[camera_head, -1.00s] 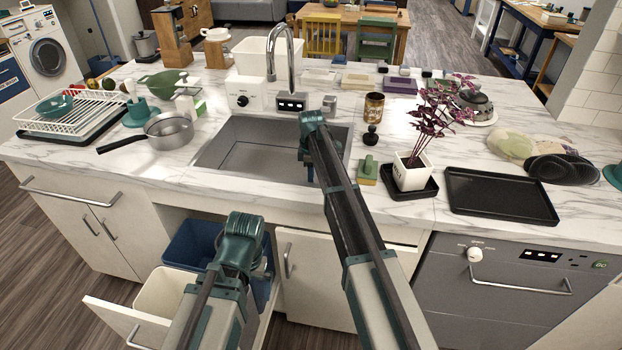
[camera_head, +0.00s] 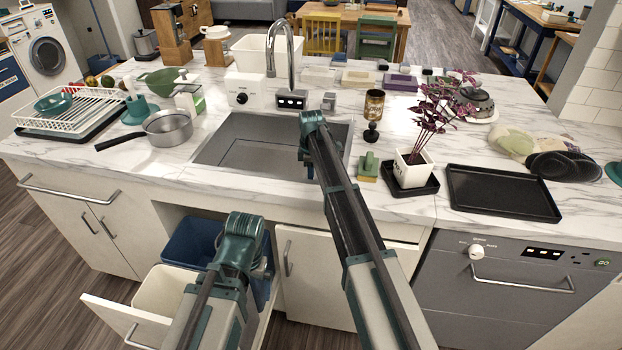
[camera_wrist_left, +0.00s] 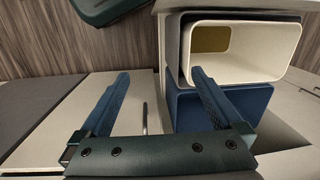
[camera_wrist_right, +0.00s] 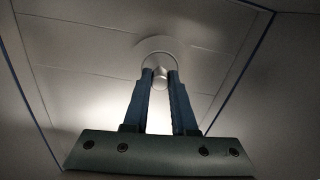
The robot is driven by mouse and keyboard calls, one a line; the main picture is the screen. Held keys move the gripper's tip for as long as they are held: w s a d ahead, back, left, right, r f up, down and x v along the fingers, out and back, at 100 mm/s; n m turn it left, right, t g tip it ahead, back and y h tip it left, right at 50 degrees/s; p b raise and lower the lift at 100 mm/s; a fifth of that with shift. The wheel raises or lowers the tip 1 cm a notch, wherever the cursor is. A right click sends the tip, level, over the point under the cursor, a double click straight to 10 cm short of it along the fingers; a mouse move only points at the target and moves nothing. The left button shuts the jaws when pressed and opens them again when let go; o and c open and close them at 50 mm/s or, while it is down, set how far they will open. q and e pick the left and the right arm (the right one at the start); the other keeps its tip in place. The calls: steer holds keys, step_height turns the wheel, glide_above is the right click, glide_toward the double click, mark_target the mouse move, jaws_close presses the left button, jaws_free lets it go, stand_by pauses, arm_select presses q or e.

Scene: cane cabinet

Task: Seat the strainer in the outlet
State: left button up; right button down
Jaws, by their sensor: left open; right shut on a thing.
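The sink basin (camera_head: 250,155) is set in the marble counter below the tap. My right arm reaches into it, and its gripper (camera_head: 306,150) is mostly hidden in the head view. In the right wrist view the right gripper (camera_wrist_right: 161,76) is shut on the small pale knob of the strainer (camera_wrist_right: 161,78). A pale round rim (camera_wrist_right: 152,44) shows around the knob on the basin floor; I cannot tell strainer rim from outlet, or whether the strainer sits flush. My left gripper (camera_wrist_left: 161,74) is open and empty, low in front of the cabinet.
An open drawer below holds a white bin (camera_wrist_left: 245,50) and a blue bin (camera_wrist_left: 240,105), close to the left gripper. The tap (camera_head: 290,60) stands behind the basin. A sponge (camera_head: 368,168), potted plant (camera_head: 413,170) and black tray (camera_head: 500,192) lie to the right; a pan (camera_head: 168,128) is left.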

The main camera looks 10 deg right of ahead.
steer(key=shift+f+b, duration=0.5)
steer(key=c, duration=0.6)
jaws_free()
steer(key=shift+c, duration=0.2)
step_height(320, 180, up, 10)
steer(key=p, duration=1)
